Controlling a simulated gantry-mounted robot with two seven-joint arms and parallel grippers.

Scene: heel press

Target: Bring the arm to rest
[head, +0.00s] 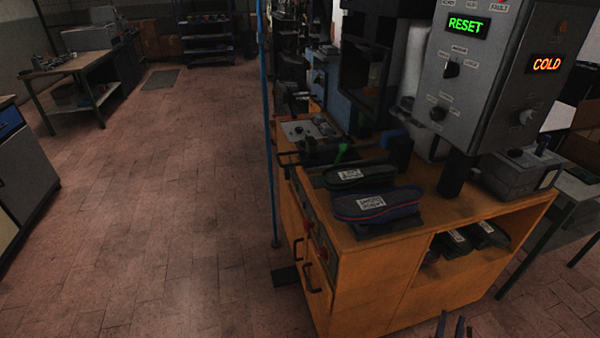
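Only the tips of my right gripper (452,328) show, at the bottom edge of the head view, right of the middle. The dark fingers stand apart with a gap between them, and nothing is seen held there. They are in front of the orange workbench (378,290), below its open shelf in the picture. The rest of the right gripper is cut off by the frame. My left gripper is not in view.
Two dark shoe parts with white labels, a rear one (358,175) and a front one (376,204), lie on the bench. More lie on its shelf. A grey control box (478,75) shows RESET and COLD. A blue pole (268,130) stands left. The tiled floor (150,230) is clear.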

